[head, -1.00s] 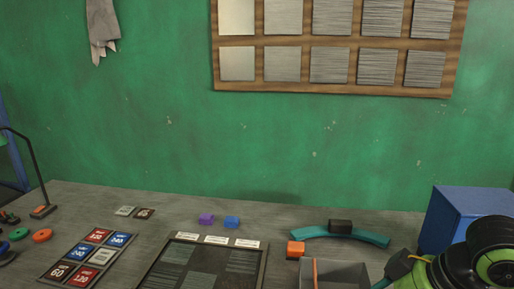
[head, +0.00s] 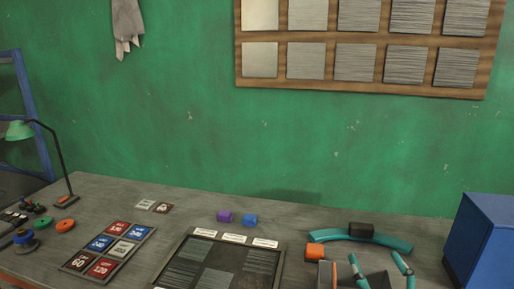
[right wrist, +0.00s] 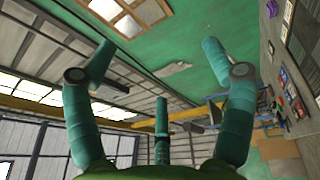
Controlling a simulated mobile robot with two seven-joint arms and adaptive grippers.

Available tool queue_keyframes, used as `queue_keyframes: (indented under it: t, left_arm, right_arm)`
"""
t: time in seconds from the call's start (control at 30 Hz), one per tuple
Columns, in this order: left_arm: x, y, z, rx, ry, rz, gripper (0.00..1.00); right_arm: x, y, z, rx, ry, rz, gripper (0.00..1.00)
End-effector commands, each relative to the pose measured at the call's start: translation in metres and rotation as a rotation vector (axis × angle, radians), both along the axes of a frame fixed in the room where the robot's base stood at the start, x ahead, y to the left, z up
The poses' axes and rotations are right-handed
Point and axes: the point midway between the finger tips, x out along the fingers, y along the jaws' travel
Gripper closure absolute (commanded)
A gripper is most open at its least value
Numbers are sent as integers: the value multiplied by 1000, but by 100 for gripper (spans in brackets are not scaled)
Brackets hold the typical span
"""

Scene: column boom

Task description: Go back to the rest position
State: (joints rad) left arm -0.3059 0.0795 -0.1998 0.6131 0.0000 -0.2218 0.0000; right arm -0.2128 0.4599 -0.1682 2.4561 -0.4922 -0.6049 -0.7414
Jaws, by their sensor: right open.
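My left gripper is in neither view. The workbench (head: 110,197) runs along the wall below.
A teal curved piece (head: 392,242) carries a black block (head: 360,230); an orange block (head: 315,254) sits beside it. A tall blue box (head: 484,240) stands at right. A dark labelled tray (head: 222,264), a card rack (head: 108,250) and a lamp (head: 62,160) are further left.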

Motion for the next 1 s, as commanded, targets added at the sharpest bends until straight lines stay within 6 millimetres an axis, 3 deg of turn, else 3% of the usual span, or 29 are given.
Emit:
queue_keyframes:
  t: [0.03,0.1,0.2,0.3,0.5,0.67,1.0]
  left_arm:
    - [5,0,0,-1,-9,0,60]
    - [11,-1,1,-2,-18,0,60]
    - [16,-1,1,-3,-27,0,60]
    - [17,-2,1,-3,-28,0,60]
    - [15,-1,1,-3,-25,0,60]
    - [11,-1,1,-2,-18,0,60]
    - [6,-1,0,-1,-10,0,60]
  right_arm:
    - [-6,-10,-39,168,144,-56,17]
    - [-21,-19,-90,382,330,-142,17]
    - [-54,-21,-154,644,563,-275,17]
    - [-91,-15,-202,840,749,-404,17]
    - [-162,5,-258,1098,1023,-633,17]
    - [-218,24,-284,1242,1207,-815,17]
    - [-204,25,-390,1214,1240,-842,17]
